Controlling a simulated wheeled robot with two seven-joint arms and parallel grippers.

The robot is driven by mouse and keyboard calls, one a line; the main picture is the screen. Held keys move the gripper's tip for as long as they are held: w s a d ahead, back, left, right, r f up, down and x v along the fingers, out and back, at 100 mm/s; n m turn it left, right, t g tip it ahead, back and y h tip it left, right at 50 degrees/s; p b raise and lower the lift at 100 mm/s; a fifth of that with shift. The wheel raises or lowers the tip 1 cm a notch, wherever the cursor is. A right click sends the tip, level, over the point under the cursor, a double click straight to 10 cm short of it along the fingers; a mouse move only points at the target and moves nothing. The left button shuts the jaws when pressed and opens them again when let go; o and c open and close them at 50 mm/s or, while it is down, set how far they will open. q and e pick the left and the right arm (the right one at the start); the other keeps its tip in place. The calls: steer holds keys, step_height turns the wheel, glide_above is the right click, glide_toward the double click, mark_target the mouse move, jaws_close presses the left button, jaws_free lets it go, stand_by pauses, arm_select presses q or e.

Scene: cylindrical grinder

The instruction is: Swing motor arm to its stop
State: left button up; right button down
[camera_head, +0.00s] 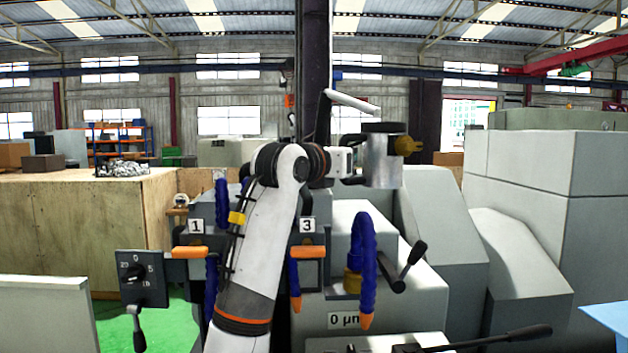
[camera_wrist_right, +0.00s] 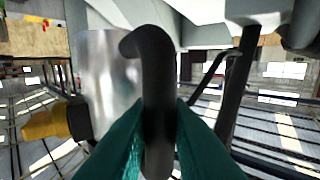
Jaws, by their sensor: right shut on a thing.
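The motor is a grey metal cylinder (camera_head: 385,172) with a dark top and a yellow knob (camera_head: 408,146) on its right side. It stands out above the machine in the head view. In the right wrist view the metal cylinder (camera_wrist_right: 103,85) and the yellow part (camera_wrist_right: 42,122) are at the left. My right gripper (camera_wrist_right: 158,130) is shut on a black curved handle (camera_wrist_right: 153,55) close beside the cylinder; its green fingers close around the handle's lower part. My left gripper is in neither view.
The grinder (camera_head: 425,285) fills the middle, with blue hoses (camera_head: 362,255), orange-tipped nozzles and a black lever (camera_head: 408,265). A large grey cabinet (camera_head: 560,180) stands at the right. A wooden crate (camera_head: 85,230) is at the left, with a dial panel (camera_head: 142,278) in front.

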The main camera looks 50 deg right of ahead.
mark_target(369, 159)
steer(key=s+d, duration=0.1)
steer(key=s+d+b, duration=0.1)
steer(key=d, duration=0.1)
steer(key=s+d, duration=0.1)
steer(key=shift+d+f+b, duration=0.2)
steer(key=shift+d+b, duration=0.15)
steer(key=shift+s+d+r+b, duration=0.15)
steer(key=shift+s+d+b, duration=0.2)
steer(key=shift+d, duration=0.2)
steer(key=shift+s+d, duration=0.2)
steer(key=shift+d, duration=0.45)
steer(key=shift+r, duration=0.25)
